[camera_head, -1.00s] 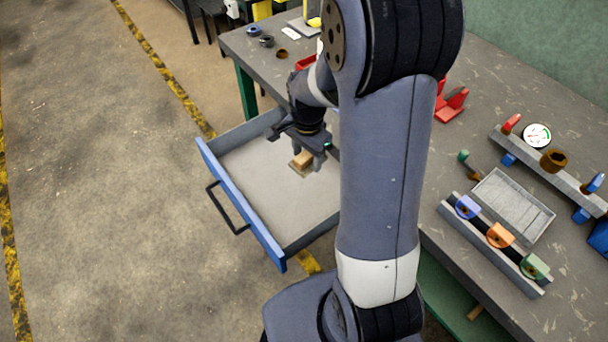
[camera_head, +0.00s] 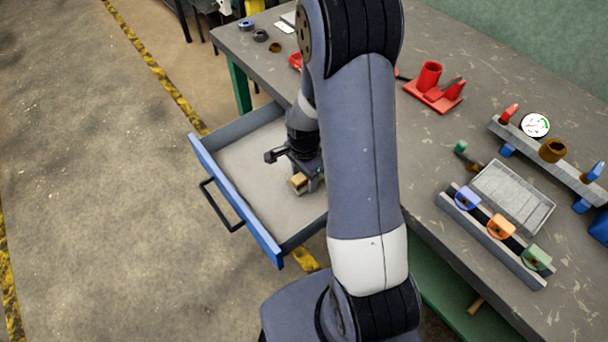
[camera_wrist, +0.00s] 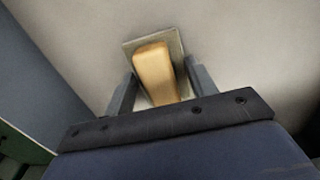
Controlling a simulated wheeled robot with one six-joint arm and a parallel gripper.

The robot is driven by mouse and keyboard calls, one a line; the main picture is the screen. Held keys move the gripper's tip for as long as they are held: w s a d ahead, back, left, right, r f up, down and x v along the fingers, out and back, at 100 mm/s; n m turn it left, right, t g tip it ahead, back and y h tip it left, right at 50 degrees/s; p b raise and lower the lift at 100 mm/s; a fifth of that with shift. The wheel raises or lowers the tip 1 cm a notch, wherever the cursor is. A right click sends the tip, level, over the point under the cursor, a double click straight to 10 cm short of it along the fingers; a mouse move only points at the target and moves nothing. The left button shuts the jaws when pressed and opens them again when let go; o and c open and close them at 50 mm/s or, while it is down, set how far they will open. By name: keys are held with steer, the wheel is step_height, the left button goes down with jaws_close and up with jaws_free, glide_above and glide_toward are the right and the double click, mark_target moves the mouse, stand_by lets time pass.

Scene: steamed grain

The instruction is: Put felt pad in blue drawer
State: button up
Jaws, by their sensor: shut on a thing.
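The felt pad (camera_wrist: 172,50) is a pale grey square plate with a tan wooden block handle (camera_wrist: 155,72) on it. My gripper (camera_wrist: 158,88) is shut on the handle, one finger on each side. In the head view the tan block (camera_head: 298,184) shows at my gripper (camera_head: 306,182), inside the outline of the open blue drawer (camera_head: 235,201). The drawer has a blue front, a black handle and a bare grey floor. The pad is over or on this floor; I cannot tell if it touches.
The workbench (camera_head: 440,165) stands to the right. It bears a red holder (camera_head: 434,95), a grey tray (camera_head: 512,200), a rack with coloured pieces (camera_head: 495,240) and another rail rack (camera_head: 550,165). The drawer floor around the pad is clear. Open floor lies left of the drawer.

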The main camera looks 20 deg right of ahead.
steer(key=shift+f, duration=0.1)
steer(key=shift+f, duration=0.15)
steer(key=o, duration=0.9)
step_height(320, 180, up, 12)
steer(key=shift+r+p, duration=0.2)
steer(key=shift+p, duration=0.25)
